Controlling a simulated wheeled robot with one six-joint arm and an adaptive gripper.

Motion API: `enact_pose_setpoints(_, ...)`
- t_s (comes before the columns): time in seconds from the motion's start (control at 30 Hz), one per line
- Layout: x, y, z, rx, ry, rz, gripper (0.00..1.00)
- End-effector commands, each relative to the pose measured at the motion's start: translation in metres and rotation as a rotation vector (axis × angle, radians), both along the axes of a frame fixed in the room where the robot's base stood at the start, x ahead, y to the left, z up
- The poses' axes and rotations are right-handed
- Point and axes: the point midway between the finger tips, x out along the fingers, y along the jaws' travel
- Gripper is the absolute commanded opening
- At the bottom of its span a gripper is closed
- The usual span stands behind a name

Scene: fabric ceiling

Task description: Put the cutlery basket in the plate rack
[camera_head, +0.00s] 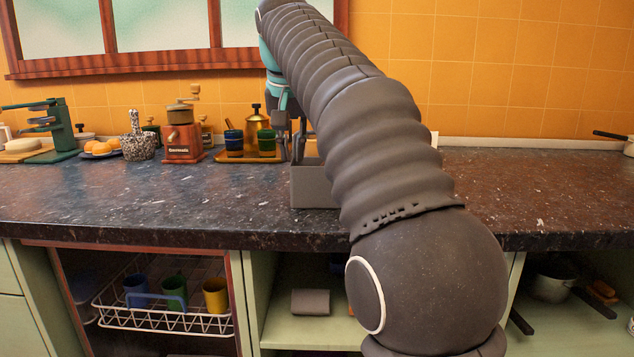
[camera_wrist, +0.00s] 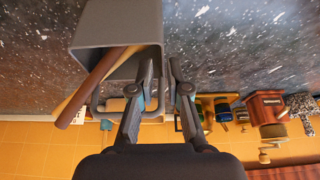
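The cutlery basket, a grey open-topped box (camera_head: 312,188), stands on the dark counter below my arm. In the wrist view the basket (camera_wrist: 118,22) fills the upper left, with brown and yellowish handles (camera_wrist: 95,82) sticking out of it. My gripper (camera_wrist: 163,66) is at one side wall of the basket, one finger on each side of that wall. The fingers are apart; whether they press on the wall is unclear. In the head view my arm hides part of the basket. A white wire rack (camera_head: 165,322), likely the plate rack, is in the lower left cabinet.
Several cups, including a green one (camera_head: 174,291), stand in the wire rack. A tray (camera_head: 222,158) with cups and a brass pot is left of the basket, near a red grinder (camera_head: 184,142). The counter's front left (camera_head: 130,205) is clear.

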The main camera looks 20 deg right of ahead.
Motion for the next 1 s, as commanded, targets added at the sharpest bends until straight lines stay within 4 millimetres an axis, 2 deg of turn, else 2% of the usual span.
enact_pose_setpoints(0.27,0.006,-0.001,-0.016,0.0,0.001,0.0,0.16)
enact_pose_setpoints(0.6,0.022,-0.004,-0.053,0.0,0.0,0.0,0.16)
enact_pose_setpoints(0.87,0.023,-0.004,-0.056,0.0,-0.002,0.0,0.16)
enact_pose_setpoints(0.93,0.023,-0.004,-0.056,0.0,-0.002,0.0,0.03)
enact_pose_setpoints(1.0,0.023,-0.004,-0.056,0.0,-0.002,0.0,0.0)
